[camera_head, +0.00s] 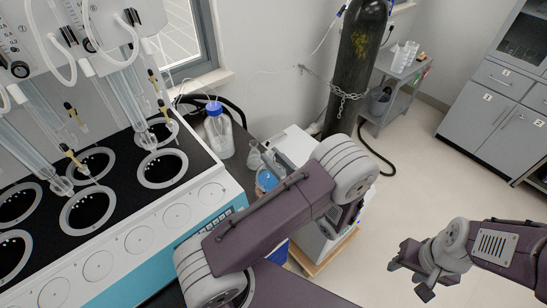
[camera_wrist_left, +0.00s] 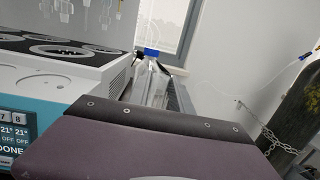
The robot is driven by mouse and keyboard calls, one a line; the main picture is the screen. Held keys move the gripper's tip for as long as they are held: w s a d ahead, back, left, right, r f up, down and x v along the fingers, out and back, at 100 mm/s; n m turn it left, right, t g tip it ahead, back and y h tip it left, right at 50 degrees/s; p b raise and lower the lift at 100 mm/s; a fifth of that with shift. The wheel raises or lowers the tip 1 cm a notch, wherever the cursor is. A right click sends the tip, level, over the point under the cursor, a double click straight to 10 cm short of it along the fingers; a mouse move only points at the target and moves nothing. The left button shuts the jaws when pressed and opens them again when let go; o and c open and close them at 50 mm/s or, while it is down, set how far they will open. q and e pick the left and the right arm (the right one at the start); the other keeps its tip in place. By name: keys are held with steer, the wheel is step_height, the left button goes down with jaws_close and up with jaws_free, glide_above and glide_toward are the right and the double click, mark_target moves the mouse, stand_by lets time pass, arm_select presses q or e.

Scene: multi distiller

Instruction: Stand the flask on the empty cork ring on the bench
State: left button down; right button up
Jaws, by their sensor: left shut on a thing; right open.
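My left gripper (camera_head: 279,160) is over the dark bench to the right of the distiller, with part of it hidden behind my own arm. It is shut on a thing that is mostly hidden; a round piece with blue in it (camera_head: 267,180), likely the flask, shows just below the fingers. I cannot tell whether it touches the bench. No cork ring can be made out; my arm covers part of the bench. My right gripper (camera_head: 411,283) is open and empty over the floor at lower right.
A blue-capped bottle (camera_head: 218,131) stands behind the gripper, and a small clear glass vessel (camera_head: 254,156) is close beside it. The distiller (camera_head: 130,225) with several round wells fills the left. A chained gas cylinder (camera_head: 353,70) and a grey cart (camera_head: 398,78) stand behind.

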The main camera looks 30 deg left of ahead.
arm_select(q)
step_height(320, 180, down, 2)
steer(key=shift+d+f+b, duration=0.1)
steer(key=shift+b, duration=0.55)
arm_select(e)
step_height(320, 180, down, 2)
steer(key=shift+d+f, duration=0.1)
arm_select(q)
steer(key=shift+f, duration=0.4)
arm_select(e)
steer(key=shift+f, duration=0.1)
arm_select(q)
steer(key=c, duration=1.1)
jaws_free()
steer(key=shift+s, duration=0.1)
steer(key=b+v, duration=0.1)
steer(key=v, duration=0.8)
arm_select(e)
steer(key=shift+f, duration=0.6)
